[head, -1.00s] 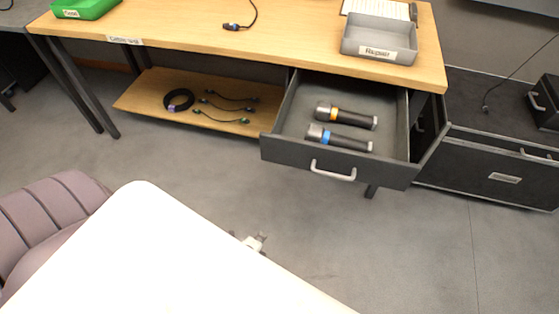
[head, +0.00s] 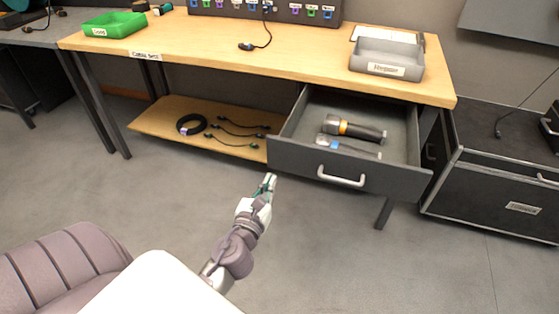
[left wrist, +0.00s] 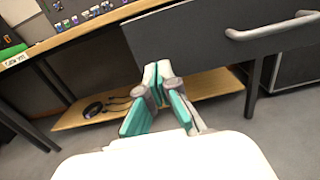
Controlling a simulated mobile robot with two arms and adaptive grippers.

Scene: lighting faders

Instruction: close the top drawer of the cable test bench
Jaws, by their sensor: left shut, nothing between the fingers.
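The top drawer (head: 290,151) of the cable test bench (head: 215,45) is pulled out, with a grey front and a pale bar handle (head: 341,177). Two microphones, one with an orange band (head: 354,129) and one with a blue band (head: 347,147), lie inside it. My left gripper (head: 270,181) is shut and empty, below and in front of the drawer front's left end, apart from the handle. In the left wrist view its teal-padded fingers (left wrist: 155,98) are below the drawer front (left wrist: 195,35), with the handle (left wrist: 272,28) to the upper right. My right gripper is out of view.
A lower shelf (head: 150,120) holds coiled and loose cables. On the bench top stand a green tray (head: 115,25), a grey bin (head: 387,58) and a short cable. A black case (head: 490,190) stands at the right. Floor in front of the drawer is clear.

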